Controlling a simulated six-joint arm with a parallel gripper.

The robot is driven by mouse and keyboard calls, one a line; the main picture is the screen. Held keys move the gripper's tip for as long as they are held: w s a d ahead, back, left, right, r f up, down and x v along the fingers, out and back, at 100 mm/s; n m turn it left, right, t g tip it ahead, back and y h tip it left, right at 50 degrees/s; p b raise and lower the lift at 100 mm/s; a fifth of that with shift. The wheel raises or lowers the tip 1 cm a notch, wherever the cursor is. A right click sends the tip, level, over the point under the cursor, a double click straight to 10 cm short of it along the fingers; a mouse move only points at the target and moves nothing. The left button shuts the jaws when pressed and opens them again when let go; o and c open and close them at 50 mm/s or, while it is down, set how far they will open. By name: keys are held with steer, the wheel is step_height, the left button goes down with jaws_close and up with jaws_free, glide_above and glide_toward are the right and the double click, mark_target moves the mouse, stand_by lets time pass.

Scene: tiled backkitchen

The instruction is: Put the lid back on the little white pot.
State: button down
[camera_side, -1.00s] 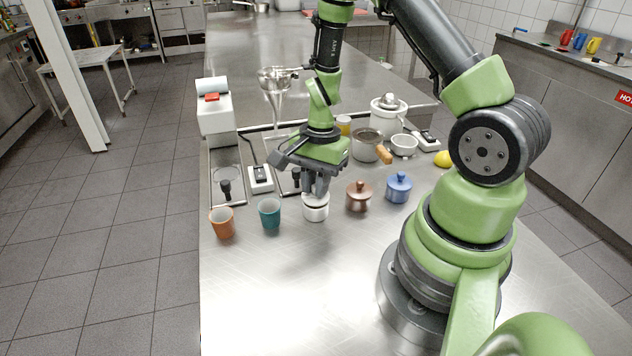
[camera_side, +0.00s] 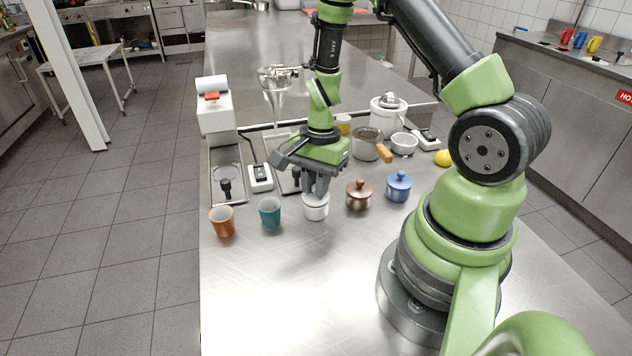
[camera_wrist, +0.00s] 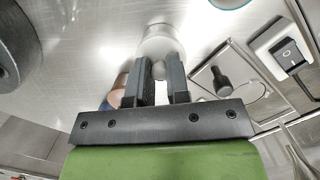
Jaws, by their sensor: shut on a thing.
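The little white pot (camera_side: 316,212) stands upright on the steel counter, between the teal cup and the brown pot. My gripper (camera_side: 316,192) points down right over it, shut on the white lid (camera_wrist: 158,70) by its knob. In the side view the lid sits at the mouth of the pot, and the fingers hide part of it. I cannot tell whether it is fully seated. In the wrist view the pale round lid shows between and beyond the two dark fingers.
An orange cup (camera_side: 222,222) and a teal cup (camera_side: 270,212) stand to the left. A brown lidded pot (camera_side: 359,196) and a blue lidded pot (camera_side: 398,188) stand close on the right. A switch box (camera_side: 260,178) and pans lie behind. The front counter is clear.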

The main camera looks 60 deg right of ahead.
steer(key=c, duration=0.5)
jaws_free()
steer(key=shift+r, duration=3.5)
jaws_close()
